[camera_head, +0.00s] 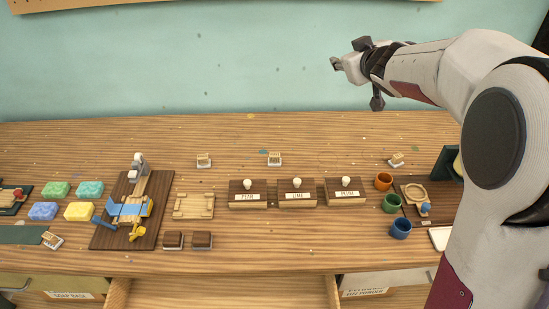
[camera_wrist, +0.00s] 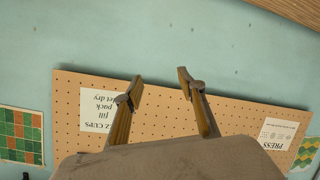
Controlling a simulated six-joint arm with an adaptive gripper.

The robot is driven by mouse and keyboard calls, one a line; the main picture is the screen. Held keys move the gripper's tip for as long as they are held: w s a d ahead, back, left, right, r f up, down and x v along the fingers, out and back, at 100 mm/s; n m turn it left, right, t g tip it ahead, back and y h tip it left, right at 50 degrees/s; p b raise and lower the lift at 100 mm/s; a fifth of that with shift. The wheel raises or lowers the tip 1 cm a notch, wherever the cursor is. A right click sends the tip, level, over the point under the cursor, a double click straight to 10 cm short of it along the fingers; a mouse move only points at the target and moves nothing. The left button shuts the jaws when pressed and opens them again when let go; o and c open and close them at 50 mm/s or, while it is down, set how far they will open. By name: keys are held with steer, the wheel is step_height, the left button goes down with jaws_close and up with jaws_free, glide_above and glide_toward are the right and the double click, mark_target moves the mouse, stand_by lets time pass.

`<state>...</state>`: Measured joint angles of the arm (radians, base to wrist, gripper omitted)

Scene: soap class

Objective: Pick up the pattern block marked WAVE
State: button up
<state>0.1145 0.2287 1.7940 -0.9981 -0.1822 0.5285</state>
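No readable WAVE mark shows in either view. Two small dark brown blocks (camera_head: 173,240) (camera_head: 202,240) lie side by side near the table's front edge in the head view; any marks on them are too small to read, so I cannot tell if one is the WAVE block. My gripper (camera_head: 337,64) is raised high above the back of the table at the right, far from these blocks, in front of the wall. In the wrist view my gripper (camera_wrist: 160,88) has its two fingers apart with nothing between them.
A press-like device on a dark board (camera_head: 110,237) stands left, beside coloured soap-like blocks (camera_head: 89,189). Knobbed boxes labelled PEAR (camera_head: 248,197), LIME (camera_head: 297,196) and PLUM (camera_head: 346,194) stand centre. Coloured cups (camera_head: 391,203) stand right. A pegboard (camera_wrist: 175,112) hangs on the wall.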

steer(key=w+a+f+n+y, duration=0.3)
steer(key=w+a+f+y, duration=0.1)
steer(key=w+f, duration=0.25)
steer(key=n+g+y, duration=0.5)
steer(key=g+y, duration=0.2)
steer(key=g, duration=0.2)
glide_toward(277, 155)
steer(key=x, duration=0.3)
steer(key=shift+w+a, duration=0.15)
steer(key=shift+w+a+f+h, duration=0.15)
steer(key=shift+w+a+f, duration=0.1)
steer(key=shift+a, duration=0.25)
steer(key=shift+w+a+f+h, duration=0.2)
steer(key=shift+a+f, duration=0.1)
steer(key=shift+a, duration=0.25)
